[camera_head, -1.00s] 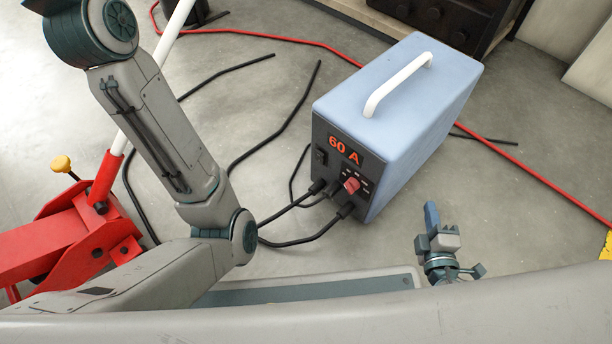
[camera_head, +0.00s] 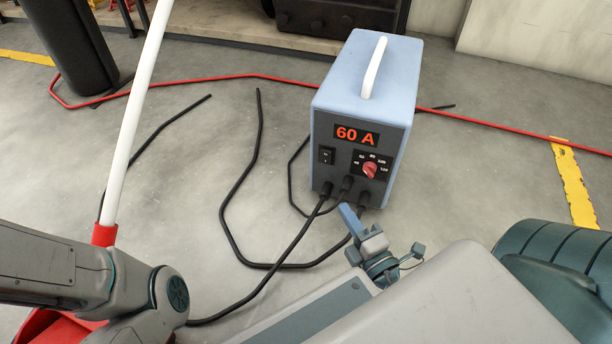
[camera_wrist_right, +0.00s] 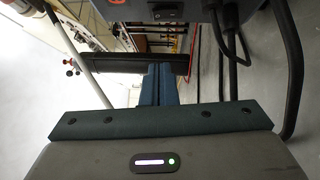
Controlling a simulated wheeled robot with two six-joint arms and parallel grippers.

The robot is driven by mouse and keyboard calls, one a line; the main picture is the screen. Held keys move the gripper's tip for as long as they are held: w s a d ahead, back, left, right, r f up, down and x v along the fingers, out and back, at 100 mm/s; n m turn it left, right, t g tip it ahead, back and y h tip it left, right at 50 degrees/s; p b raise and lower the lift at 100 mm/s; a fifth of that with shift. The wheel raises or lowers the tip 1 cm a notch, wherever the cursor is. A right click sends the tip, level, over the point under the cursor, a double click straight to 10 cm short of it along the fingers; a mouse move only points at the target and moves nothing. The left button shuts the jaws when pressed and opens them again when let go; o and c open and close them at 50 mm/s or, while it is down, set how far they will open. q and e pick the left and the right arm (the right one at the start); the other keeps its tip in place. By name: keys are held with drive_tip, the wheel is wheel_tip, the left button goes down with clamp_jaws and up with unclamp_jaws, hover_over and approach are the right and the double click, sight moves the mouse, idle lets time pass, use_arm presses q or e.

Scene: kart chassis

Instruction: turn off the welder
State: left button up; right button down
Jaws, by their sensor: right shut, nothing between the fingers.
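The welder (camera_head: 362,110) is a light blue box with a white handle, standing on the floor. Its dark front panel faces me. The display (camera_head: 356,135) is lit and reads "60 A" in orange. A black rocker switch (camera_head: 326,155) is at the panel's left, and a red knob (camera_head: 370,169) at the right. My right gripper (camera_head: 347,213) is shut and empty, in front of and below the panel, apart from the switch. In the right wrist view its fingers (camera_wrist_right: 158,82) are together, with the switch (camera_wrist_right: 168,12) at the top edge. My left gripper is out of view.
Black cables (camera_head: 300,222) run from the welder's lower front across the floor. A red hose (camera_head: 230,77) lies behind it. A red jack with a white handle (camera_head: 138,125) is at the left, near my left arm. Floor left of the welder is mostly clear.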

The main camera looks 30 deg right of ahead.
drive_tip(key=shift+w, duration=0.1)
idle(0.3)
drive_tip(key=p, duration=0.2)
approach(322, 154)
drive_tip(key=w+a, duration=0.3)
drive_tip(key=w+d, duration=0.1)
drive_tip(key=d, duration=0.1)
drive_tip(key=w+d, duration=0.1)
drive_tip(key=shift+w+d+r+b, duration=0.2)
drive_tip(key=shift+w+r+b, duration=0.05)
drive_tip(key=shift+w+b, duration=0.1)
